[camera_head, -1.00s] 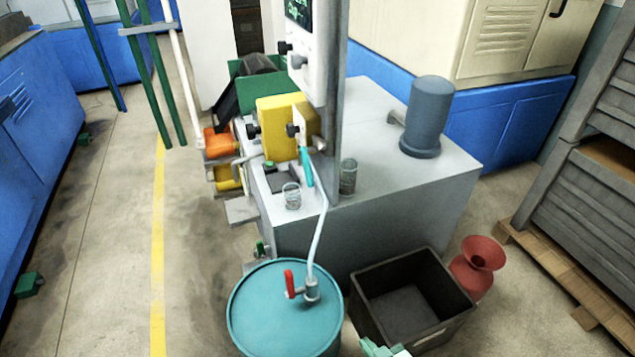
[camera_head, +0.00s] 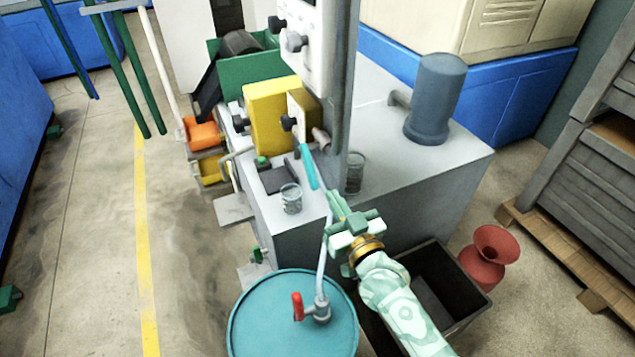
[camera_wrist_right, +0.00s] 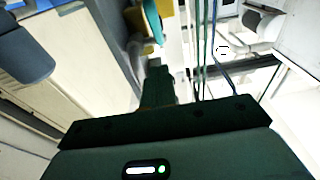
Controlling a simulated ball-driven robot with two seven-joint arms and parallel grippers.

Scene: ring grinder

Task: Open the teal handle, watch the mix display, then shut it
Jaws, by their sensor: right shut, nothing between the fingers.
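The teal handle (camera_head: 309,167) hangs below a small pale plate with a dark knob, in front of the yellow box. It slants down to the right. My right gripper (camera_head: 334,198) is shut and empty, its fingertips just below and right of the handle's lower end; I cannot tell whether they touch. In the right wrist view the shut fingers (camera_wrist_right: 155,68) point up toward a thin teal strip, likely the handle (camera_wrist_right: 155,27). The white control panel (camera_head: 308,55) with dark knobs is cut by the top edge, and its display is out of view. My left gripper is not in view.
A teal drum (camera_head: 265,325) with a red-levered valve (camera_head: 298,306) stands below, its pale hose rising near my right gripper. A glass beaker (camera_head: 291,199) and another glass (camera_head: 356,172) stand on the grey machine top (camera_head: 440,165). A black bin (camera_head: 455,325) sits under my right arm.

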